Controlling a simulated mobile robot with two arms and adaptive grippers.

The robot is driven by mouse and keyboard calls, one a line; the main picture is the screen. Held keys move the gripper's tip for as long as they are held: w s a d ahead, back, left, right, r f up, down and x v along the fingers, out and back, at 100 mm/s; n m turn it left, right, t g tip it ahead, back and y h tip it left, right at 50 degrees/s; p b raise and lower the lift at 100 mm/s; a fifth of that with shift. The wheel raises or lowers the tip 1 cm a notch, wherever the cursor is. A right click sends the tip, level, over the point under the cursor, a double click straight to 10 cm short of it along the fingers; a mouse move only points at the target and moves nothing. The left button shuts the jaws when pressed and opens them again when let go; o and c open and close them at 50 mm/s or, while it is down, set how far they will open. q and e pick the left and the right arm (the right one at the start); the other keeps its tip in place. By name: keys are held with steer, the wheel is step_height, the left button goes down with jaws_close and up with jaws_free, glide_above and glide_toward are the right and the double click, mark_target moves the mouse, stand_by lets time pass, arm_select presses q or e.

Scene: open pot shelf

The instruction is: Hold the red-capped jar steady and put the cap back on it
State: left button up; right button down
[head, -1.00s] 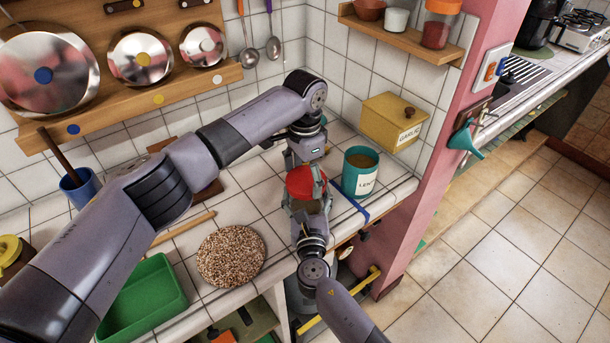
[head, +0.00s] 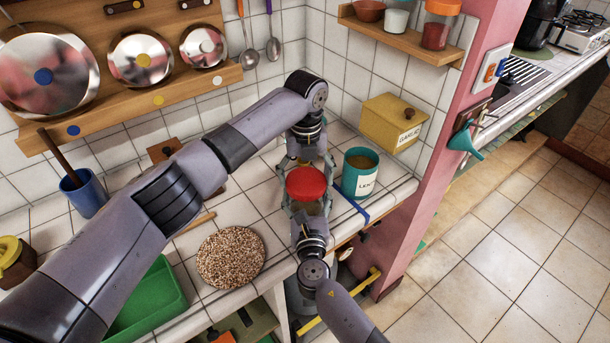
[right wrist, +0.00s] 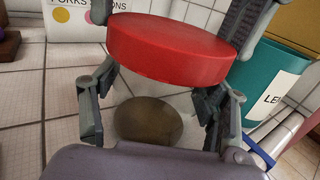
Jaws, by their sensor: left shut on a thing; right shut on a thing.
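The red cap (head: 306,183) is a wide, flat disc over the jar at the counter's right end. It also shows in the right wrist view (right wrist: 170,50), slightly tilted there. My left gripper (head: 306,168) reaches down from behind and is shut on the cap's sides. My right gripper (head: 309,203) comes from the front and is shut around the clear jar (right wrist: 148,120), whose brownish content shows between the fingers. The cap hides most of the jar in the head view. I cannot tell whether the cap touches the jar's rim.
A teal canister (head: 361,172) stands close at the right, near a blue strip (head: 352,203). A round cork-like mat (head: 230,256) and a green tray (head: 150,305) lie to the left. The pink wall edge (head: 425,165) borders the right.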

arm_select(q)
steer(key=m, duration=0.8)
steer(key=shift+d+r, duration=0.1)
steer(key=shift+d, duration=0.05)
steer(key=o, duration=0.9)
steer(key=shift+r, duration=2.2)
steer(key=shift+c, duration=0.6)
